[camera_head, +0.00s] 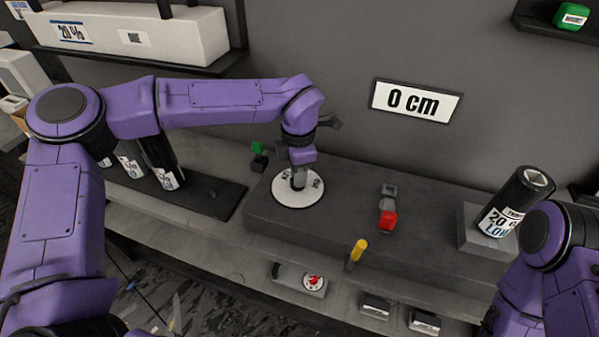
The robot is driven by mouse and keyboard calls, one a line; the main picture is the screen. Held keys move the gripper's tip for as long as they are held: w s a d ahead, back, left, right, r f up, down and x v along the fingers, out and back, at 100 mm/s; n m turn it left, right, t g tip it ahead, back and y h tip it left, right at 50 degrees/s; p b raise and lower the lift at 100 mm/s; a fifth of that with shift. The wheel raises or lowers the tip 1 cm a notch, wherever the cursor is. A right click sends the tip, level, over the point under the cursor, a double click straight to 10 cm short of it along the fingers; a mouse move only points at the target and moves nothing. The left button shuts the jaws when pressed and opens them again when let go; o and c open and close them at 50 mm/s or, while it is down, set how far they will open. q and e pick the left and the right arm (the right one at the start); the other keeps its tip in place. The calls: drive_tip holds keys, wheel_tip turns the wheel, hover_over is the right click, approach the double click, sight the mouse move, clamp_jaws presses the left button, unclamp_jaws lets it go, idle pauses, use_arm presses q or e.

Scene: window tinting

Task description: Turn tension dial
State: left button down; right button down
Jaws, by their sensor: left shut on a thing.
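The tension dial is a round white disc (290,199) with dark markings, on the dark grey bench block (340,228). My left gripper (299,181) reaches down onto it from above and is shut on its centre knob, which the fingers mostly hide. The gripper and wrist also cover part of the dial's far side, so its markings cannot be read in full. My right arm enters at the lower right, and its gripper is out of view.
A sign reading "0 cm" (416,101) hangs on the wall. A green handle (257,149), a red-tipped lever (387,219) and a yellow handle (358,249) stand near the dial. A dark labelled roll (515,203) rests at right. Dark rolls (160,160) stand at left.

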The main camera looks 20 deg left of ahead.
use_arm(q)
drive_tip(key=n, duration=0.6)
drive_tip(key=shift+b, duration=0.35)
drive_tip(key=n+b, duration=0.2)
drive_tip(key=n, duration=0.3)
drive_tip(key=shift+a, duration=0.1)
drive_tip(key=n+b, duration=0.1)
drive_tip(key=n, duration=0.2)
drive_tip(key=shift+f, duration=0.1)
drive_tip(key=n+b, duration=0.3)
drive_tip(key=shift+n, duration=0.4)
drive_tip(key=shift+n+b, duration=1)
drive_tip(key=shift+n, duration=0.2)
drive_tip(key=shift+a+n+b, duration=0.1)
drive_tip(key=shift+n+b, duration=1)
drive_tip(key=shift+n, duration=0.3)
drive_tip(key=shift+r, duration=0.2)
